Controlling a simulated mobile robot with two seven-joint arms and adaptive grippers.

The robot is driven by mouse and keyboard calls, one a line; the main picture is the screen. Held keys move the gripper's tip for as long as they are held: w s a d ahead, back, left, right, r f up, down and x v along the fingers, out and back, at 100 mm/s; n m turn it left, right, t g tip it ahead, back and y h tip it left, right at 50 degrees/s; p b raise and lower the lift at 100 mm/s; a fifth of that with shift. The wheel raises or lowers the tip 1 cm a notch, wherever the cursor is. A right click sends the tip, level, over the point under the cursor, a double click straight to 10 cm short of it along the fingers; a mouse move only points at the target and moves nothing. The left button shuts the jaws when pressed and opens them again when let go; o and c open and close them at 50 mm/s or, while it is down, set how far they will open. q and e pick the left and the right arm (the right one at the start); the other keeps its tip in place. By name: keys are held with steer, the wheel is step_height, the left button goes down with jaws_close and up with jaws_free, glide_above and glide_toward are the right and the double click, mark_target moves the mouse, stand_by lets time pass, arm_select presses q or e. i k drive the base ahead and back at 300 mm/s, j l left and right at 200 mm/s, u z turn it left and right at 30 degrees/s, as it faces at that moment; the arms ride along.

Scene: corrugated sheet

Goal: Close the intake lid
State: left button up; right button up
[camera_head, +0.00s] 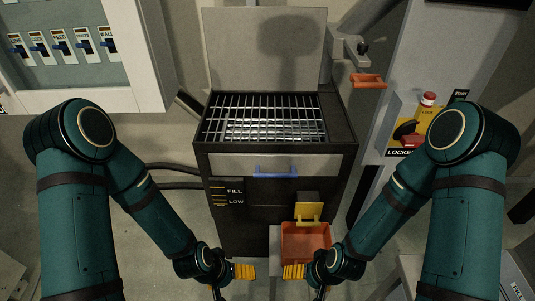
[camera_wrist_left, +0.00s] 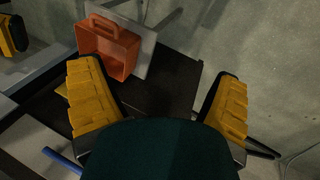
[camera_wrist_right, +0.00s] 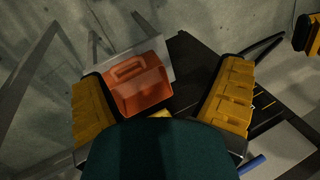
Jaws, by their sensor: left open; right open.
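The intake lid (camera_head: 266,50) is a grey panel standing upright at the back of the dark machine (camera_head: 240,225). Below it the intake opening is covered by a metal grate (camera_head: 265,118). A blue handle (camera_head: 275,172) is on the light front strip below the grate. My left gripper (camera_head: 245,271) is open and empty, low in front of the machine. My right gripper (camera_head: 292,272) is open and empty, beside the orange bin (camera_head: 306,243) at the machine's lower front. Both grippers are well below the lid. The wrist views do not show the lid clearly.
An orange-handled crank (camera_head: 368,81) sticks out at the machine's upper right. A yellow lever (camera_head: 309,212) sits above the bin. A yellow lockout box (camera_head: 412,125) with a red button is at right. A switch panel (camera_head: 62,48) is at upper left.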

mark_target(249, 48)
steer(key=i+j, duration=0.15)
steer(key=j, duration=0.2)
steer(key=i+j, duration=0.1)
steer(key=j, duration=0.25)
steer(key=i+j, duration=0.15)
steer(key=j, duration=0.25)
steer(key=i+j+z, duration=0.1)
steer(key=j, duration=0.25)
steer(key=i+j, duration=0.15)
steer(key=j, duration=0.2)
